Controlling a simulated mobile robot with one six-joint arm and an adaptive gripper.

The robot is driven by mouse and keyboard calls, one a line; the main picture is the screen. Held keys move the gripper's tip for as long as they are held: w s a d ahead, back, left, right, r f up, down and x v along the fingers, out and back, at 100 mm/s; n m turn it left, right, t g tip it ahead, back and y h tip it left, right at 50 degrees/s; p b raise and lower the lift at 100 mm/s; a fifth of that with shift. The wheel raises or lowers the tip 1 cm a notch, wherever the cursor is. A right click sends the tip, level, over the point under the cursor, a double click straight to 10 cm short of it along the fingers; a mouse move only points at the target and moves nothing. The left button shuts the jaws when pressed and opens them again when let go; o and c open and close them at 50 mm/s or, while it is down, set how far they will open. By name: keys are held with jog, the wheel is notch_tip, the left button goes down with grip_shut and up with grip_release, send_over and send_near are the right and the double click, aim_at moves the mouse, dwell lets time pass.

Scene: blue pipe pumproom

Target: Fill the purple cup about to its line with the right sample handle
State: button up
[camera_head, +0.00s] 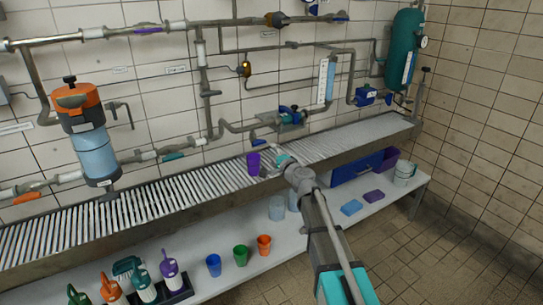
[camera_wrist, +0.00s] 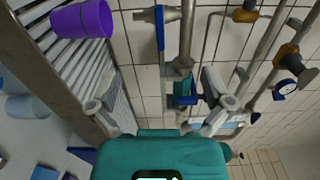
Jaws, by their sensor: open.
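The purple cup (camera_head: 253,163) stands on the slatted grate of the trough, left of my gripper. A small blue lever (camera_head: 262,143) is on the pipework just above the cup. A blue valve (camera_head: 290,112) sits higher on the wall pipe; a blue fitting shows ahead of my gripper in the wrist view (camera_wrist: 184,96). I cannot tell which is the right sample handle. My gripper (camera_head: 274,160) is open and empty, beside the cup and apart from it.
The slatted trough (camera_head: 150,205) runs along the tiled wall. On the shelf below are blue (camera_head: 214,265), green (camera_head: 241,255) and orange (camera_head: 264,245) cups, and several bottles at left. An orange-topped filter (camera_head: 92,140) and a teal tank (camera_head: 404,50) hang on the wall.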

aim_at(260, 144)
jog(key=shift+w+a, duration=0.1)
jog(key=shift+x, duration=4.85)
grip_shut()
